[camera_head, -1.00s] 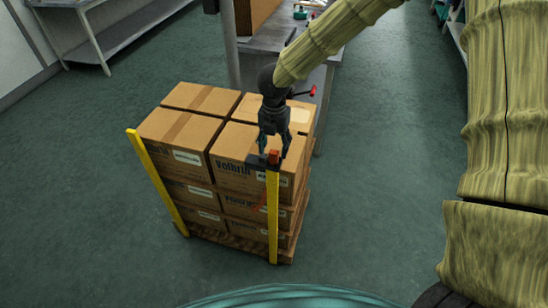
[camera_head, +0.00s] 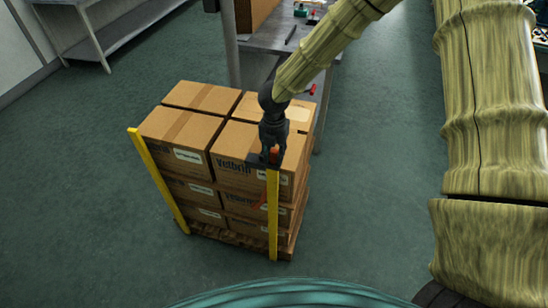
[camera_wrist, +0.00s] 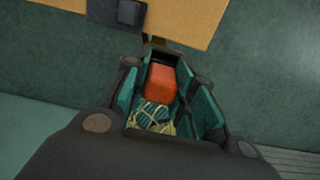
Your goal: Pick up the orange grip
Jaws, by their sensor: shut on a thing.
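The orange grip (camera_wrist: 161,84) is a small orange block between my gripper's teal-lined fingers in the wrist view. It also shows in the head view (camera_head: 275,155), at the top of the right yellow post, by the front right corner of the stacked boxes. My gripper (camera_head: 273,152) reaches down from above and is shut on the orange grip. The fingers hide part of it in the head view. A dark bracket (camera_head: 258,162) sits beside the grip, against the box edge. I cannot tell whether the grip is apart from the post.
Cardboard boxes (camera_head: 180,128) stand stacked on a wooden pallet (camera_head: 240,245), with yellow posts at two corners; the left post (camera_head: 158,182) leans. A grey workbench (camera_head: 262,42) stands behind. Green floor is clear to the left and right.

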